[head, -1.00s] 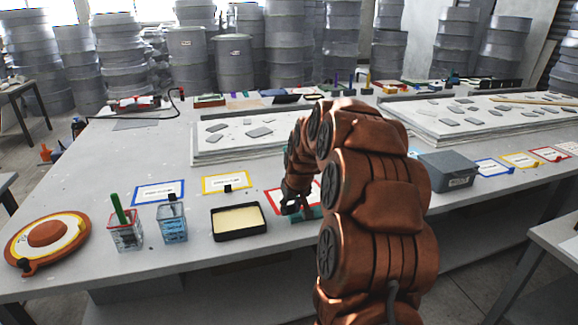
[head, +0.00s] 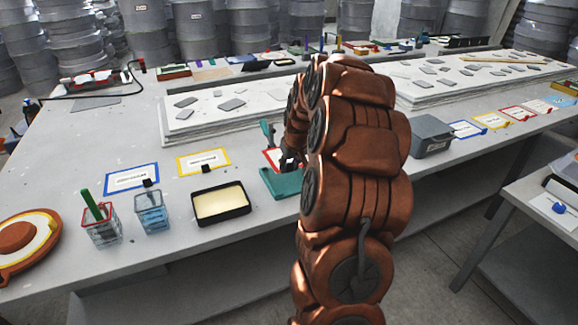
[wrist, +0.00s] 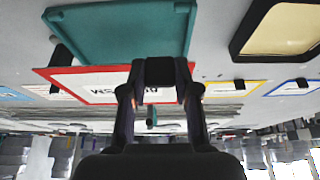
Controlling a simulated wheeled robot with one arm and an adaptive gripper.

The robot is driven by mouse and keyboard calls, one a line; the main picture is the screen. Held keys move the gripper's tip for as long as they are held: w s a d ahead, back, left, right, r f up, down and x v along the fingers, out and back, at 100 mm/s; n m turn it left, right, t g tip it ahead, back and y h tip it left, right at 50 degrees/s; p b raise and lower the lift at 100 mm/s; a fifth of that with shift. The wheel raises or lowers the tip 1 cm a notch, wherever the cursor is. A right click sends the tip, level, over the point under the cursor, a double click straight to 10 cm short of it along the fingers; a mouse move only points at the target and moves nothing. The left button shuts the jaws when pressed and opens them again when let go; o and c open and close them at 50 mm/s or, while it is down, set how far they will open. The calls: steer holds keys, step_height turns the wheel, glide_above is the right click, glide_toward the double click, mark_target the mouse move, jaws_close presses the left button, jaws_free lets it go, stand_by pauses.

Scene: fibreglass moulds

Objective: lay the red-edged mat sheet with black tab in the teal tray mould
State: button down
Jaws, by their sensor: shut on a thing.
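The red-edged mat sheet (head: 269,157) shows in the head view as a small part beside my arm, behind the teal tray mould. In the wrist view the same sheet (wrist: 100,88), white with dark print, lies between and beyond my fingers. Its black tab (wrist: 160,71) is between my fingertips. My gripper (wrist: 159,92) is shut on that tab; it also shows in the head view (head: 289,163). The teal tray mould (head: 281,185) is on the bench just in front, partly hidden by my arm; it fills the upper wrist view (wrist: 120,34). I cannot tell whether the sheet touches the bench.
A black-rimmed tray (head: 221,204) with cream filling is left of the mould. Blue-edged (head: 131,178) and yellow-edged (head: 203,162) sheets lie behind it, with clear tubs (head: 151,212) further left. A grey box (head: 431,137) stands right of my arm. White slabs (head: 240,108) lie behind.

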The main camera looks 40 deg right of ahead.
steer(key=shift+f+b, duration=1.8)
steer(key=shift+f, duration=1.65)
steer(key=shift+f+b, duration=0.15)
steer(key=shift+b, duration=0.5)
steer(key=shift+f+b, duration=0.3)
steer(key=shift+f, duration=0.15)
